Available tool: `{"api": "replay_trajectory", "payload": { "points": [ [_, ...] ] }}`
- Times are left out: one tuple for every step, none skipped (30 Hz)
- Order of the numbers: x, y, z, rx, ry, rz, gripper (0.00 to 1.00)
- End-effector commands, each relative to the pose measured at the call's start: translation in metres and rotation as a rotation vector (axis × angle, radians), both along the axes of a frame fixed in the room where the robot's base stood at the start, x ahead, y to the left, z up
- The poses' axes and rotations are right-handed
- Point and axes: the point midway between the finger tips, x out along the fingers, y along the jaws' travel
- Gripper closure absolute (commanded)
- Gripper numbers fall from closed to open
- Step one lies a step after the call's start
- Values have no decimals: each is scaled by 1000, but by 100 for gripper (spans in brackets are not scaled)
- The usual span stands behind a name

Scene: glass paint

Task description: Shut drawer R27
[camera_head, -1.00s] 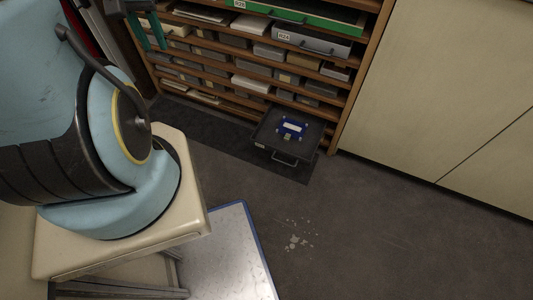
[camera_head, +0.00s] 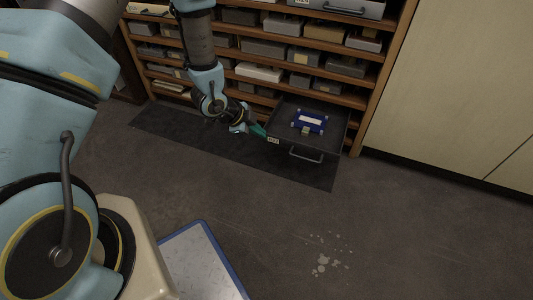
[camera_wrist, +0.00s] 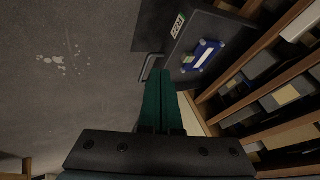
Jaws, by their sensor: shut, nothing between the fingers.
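A dark grey drawer (camera_head: 334,138) stands pulled out at the bottom of the wooden rack. Its label, best read as R27, shows on the front in the wrist view (camera_wrist: 178,23). A blue-and-white item (camera_head: 309,121) lies inside it. The metal bar handle (camera_head: 306,156) is on the drawer's front. My gripper (camera_head: 262,132), with teal fingers, is shut and empty, at the drawer's left front corner. In the wrist view the fingertips (camera_wrist: 163,74) are close to the handle (camera_wrist: 149,68); I cannot tell whether they touch the drawer.
The rack (camera_head: 375,90) holds several boxes and drawers on shelves above. A pale cabinet (camera_head: 440,90) stands to the right. A dark mat (camera_head: 190,136) lies before the rack. The floor in front of the drawer is clear apart from pale paint spots (camera_head: 322,262).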

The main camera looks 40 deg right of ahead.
Motion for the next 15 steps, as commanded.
{"api": "replay_trajectory", "payload": {
  "points": [
    [-9, -5, -17, -9, 0, -38, 100],
    [-13, -8, -20, -16, -1, -55, 100],
    [-17, -10, -23, -21, -1, -73, 100],
    [-19, -11, -25, -24, -2, -82, 100],
    [-21, -12, -26, -26, -2, -88, 100],
    [-22, -14, -28, -27, -2, -91, 100],
    [-22, -15, -30, -27, -1, -92, 100],
    [-22, -17, -32, -28, -2, -92, 100],
    [-22, -20, -36, -27, -2, -91, 100],
    [-22, -22, -39, -28, -2, -90, 100],
    [-23, -25, -44, -27, -1, -90, 100],
    [-23, -29, -50, -27, 0, -89, 100],
    [-24, -33, -55, -27, -1, -90, 100],
    [-24, -37, -60, -27, -1, -90, 100],
    [-24, -42, -67, -27, -1, -90, 100]
  ]
}}
